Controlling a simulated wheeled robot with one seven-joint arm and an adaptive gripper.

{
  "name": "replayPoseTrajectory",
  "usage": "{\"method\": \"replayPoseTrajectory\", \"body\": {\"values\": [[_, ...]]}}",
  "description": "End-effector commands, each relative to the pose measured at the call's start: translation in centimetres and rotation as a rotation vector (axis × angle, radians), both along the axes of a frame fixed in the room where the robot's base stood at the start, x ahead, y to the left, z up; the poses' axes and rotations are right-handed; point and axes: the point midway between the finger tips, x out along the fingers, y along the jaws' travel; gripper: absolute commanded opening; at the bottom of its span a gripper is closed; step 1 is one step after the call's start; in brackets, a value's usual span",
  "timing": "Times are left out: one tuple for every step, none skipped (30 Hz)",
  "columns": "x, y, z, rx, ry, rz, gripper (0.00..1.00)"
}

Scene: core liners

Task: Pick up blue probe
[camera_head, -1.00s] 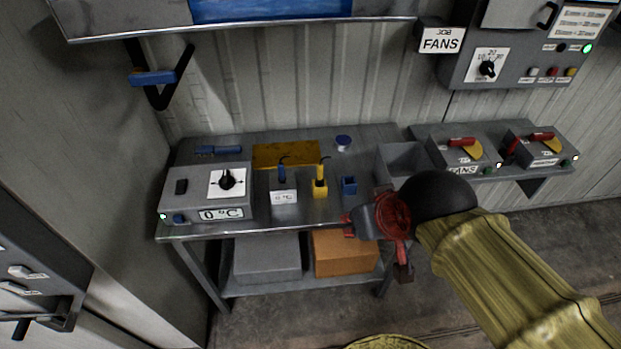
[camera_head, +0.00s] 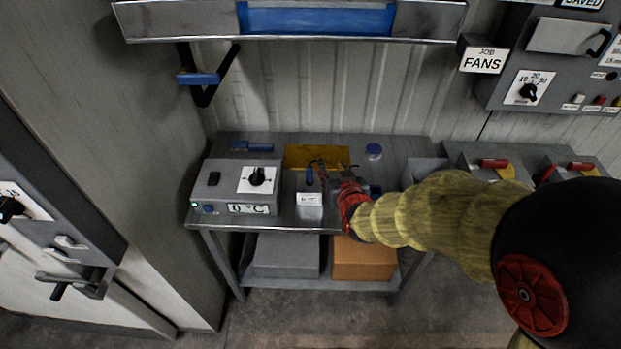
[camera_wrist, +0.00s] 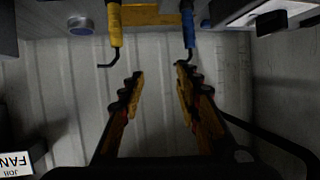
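The blue probe (camera_head: 310,176) stands upright near the middle of the bench, behind a small white label. In the wrist view, which is upside down, the blue probe (camera_wrist: 188,28) has a thin dark hooked wire at its end, close to the right fingertip. My gripper (camera_wrist: 156,72) is open and empty, its orange and black fingers apart. The yellow probe (camera_wrist: 115,26) lies toward the left fingertip, and neither probe is clearly between the fingers. In the head view my gripper (camera_head: 336,174) is just right of the blue probe and covers the yellow probe.
A grey control box with a dial (camera_head: 235,185) stands left of the probe. A yellow plate (camera_head: 298,153) and a round blue-topped item (camera_head: 374,151) lie behind. An open grey bin (camera_head: 424,170) is to the right. Bare bench (camera_head: 400,146) shows at the back right.

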Motion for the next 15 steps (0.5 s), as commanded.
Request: {"method": "replayPoseTrajectory", "body": {"values": [[0.5, 1.0, -1.6, 0.002, -0.032, 0.009, 0.33], [0.7, 1.5, -2.2, 0.004, -0.059, 0.012, 0.33], [1.0, 2.1, -3.0, 0.008, -0.096, 0.017, 0.33], [1.0, 2.6, -3.6, 0.010, -0.123, 0.021, 0.33], [1.1, 3.0, -4.0, 0.013, -0.151, 0.024, 0.33], [1.0, 3.4, -4.7, 0.016, -0.187, 0.028, 0.33], [0.8, 3.8, -5.2, 0.017, -0.212, 0.031, 0.33], [0.6, 4.0, -5.7, 0.019, -0.236, 0.032, 0.33], [0.3, 4.4, -6.2, 0.021, -0.267, 0.038, 0.33], [0.0, 4.6, -6.6, 0.023, -0.288, 0.041, 0.33], [-0.3, 4.8, -6.9, 0.024, -0.310, 0.044, 0.33], [-0.6, 5.0, -7.2, 0.025, -0.334, 0.046, 0.33], [-0.9, 5.1, -7.4, 0.027, -0.351, 0.049, 0.33], [-1.2, 5.2, -7.6, 0.027, -0.364, 0.050, 0.33], [-1.4, 5.3, -7.7, 0.028, -0.380, 0.052, 0.33]]}}
